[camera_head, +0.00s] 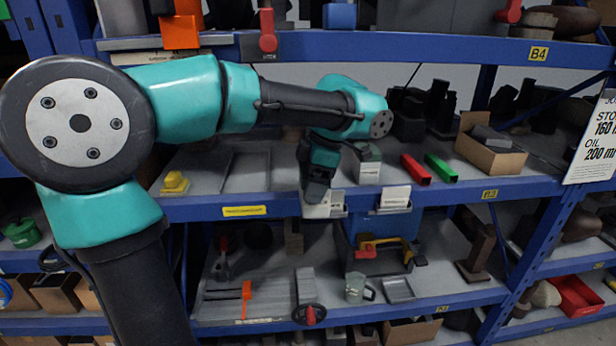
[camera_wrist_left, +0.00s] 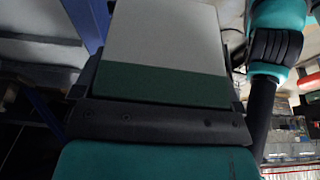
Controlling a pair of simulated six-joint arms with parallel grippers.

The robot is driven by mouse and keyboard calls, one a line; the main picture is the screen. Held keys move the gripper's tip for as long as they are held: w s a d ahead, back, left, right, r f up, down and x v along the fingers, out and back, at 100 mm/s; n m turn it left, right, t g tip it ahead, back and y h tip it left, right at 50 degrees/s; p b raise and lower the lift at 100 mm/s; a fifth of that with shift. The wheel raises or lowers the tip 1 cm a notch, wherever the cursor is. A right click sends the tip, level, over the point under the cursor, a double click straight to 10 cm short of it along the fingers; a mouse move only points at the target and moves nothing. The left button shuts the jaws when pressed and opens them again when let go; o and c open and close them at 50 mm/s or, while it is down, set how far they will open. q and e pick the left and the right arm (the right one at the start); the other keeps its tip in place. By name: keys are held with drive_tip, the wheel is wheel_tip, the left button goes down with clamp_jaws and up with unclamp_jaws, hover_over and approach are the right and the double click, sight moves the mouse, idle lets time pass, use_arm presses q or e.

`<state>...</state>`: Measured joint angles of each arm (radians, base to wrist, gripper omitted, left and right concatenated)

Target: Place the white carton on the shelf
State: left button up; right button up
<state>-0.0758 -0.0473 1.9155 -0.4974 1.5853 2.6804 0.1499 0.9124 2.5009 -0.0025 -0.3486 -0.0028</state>
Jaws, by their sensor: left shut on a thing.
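The white carton (camera_wrist_left: 163,38) fills the middle of the left wrist view, white with a dark green band on the side nearer my gripper. My left gripper (camera_wrist_left: 160,92) is shut on it there, a jaw on either side. In the head view my left gripper (camera_head: 318,192) points down at the front edge of the middle shelf (camera_head: 260,206). A pale piece shows under its fingertips; I cannot tell whether this is the carton. A white box with a grey-green top (camera_head: 368,168) is just right of the gripper. My right gripper is not in view.
Red (camera_head: 415,169) and green (camera_head: 440,167) bars lie farther right, beside an open cardboard box (camera_head: 490,155). A yellow piece (camera_head: 175,182) sits at the left. Bare shelf shows left of the gripper. The upper blue beam (camera_head: 420,48) crosses above the arm.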

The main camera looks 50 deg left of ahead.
use_arm(q)
drive_tip(key=w+a, duration=1)
drive_tip(key=a, duration=0.4)
drive_tip(key=shift+w, duration=0.4)
drive_tip(key=shift+f, duration=1.75)
drive_tip(key=shift+f, duration=0.15)
drive_tip(key=o, duration=0.8)
drive_tip(key=shift+c, duration=0.2)
